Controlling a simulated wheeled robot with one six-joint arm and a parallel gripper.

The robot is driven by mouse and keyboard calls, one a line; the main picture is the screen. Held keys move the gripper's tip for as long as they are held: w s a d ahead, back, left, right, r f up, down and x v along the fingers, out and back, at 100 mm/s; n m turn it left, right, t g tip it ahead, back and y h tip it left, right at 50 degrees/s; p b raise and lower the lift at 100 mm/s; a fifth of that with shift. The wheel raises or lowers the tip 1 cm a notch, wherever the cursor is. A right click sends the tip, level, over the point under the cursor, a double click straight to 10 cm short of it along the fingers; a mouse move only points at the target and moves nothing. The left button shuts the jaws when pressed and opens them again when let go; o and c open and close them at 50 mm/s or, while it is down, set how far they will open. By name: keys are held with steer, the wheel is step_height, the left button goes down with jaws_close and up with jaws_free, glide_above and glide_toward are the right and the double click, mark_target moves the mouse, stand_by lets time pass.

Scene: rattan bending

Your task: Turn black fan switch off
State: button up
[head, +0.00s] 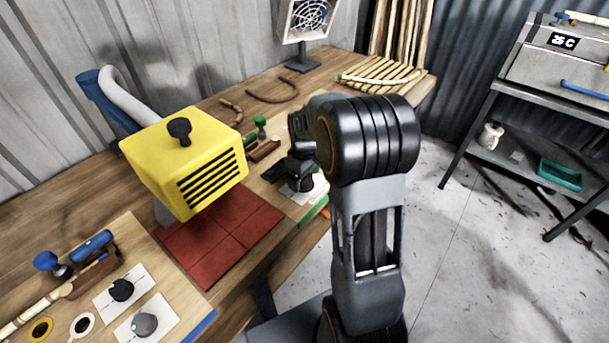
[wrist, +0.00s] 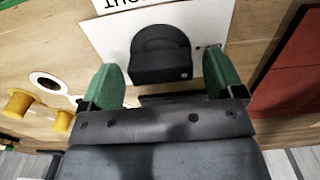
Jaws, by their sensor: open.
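A black dial knob (wrist: 160,55) on a white plate (wrist: 112,38) lies straight ahead of my gripper (wrist: 164,80) in the wrist view. My gripper is open, its two green-padded fingers on either side of the knob's near end, apart from it. Another black knob (head: 121,290) sits on a white card at lower left. I cannot tell which knob is named the fan switch.
A yellow slatted box (head: 190,160) stands over red tiles (head: 222,236) left of my gripper. A fan (head: 310,18) stands at the back of the wooden bench. A grey knob (head: 145,324) is at lower left. Yellow pegs (wrist: 20,102) are left in the wrist view.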

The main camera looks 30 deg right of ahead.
step_height(320, 180, up, 14)
steer(key=shift+p, duration=0.3)
stand_by(0.4)
steer(key=shift+f, duration=0.1)
stand_by(0.3)
steer(key=s+a+m+t+p, duration=0.1)
steer(key=s+a, duration=0.3)
steer(key=s, duration=0.4)
steer(key=s+a+f+m+t+p, duration=0.1)
steer(key=s+a+m, duration=0.3)
steer(key=s, duration=0.4)
steer(key=shift+s+a+f+t, duration=0.2)
steer(key=shift+a+f+t, duration=0.1)
steer(key=shift+a+t, duration=0.4)
steer(key=shift+d, duration=0.1)
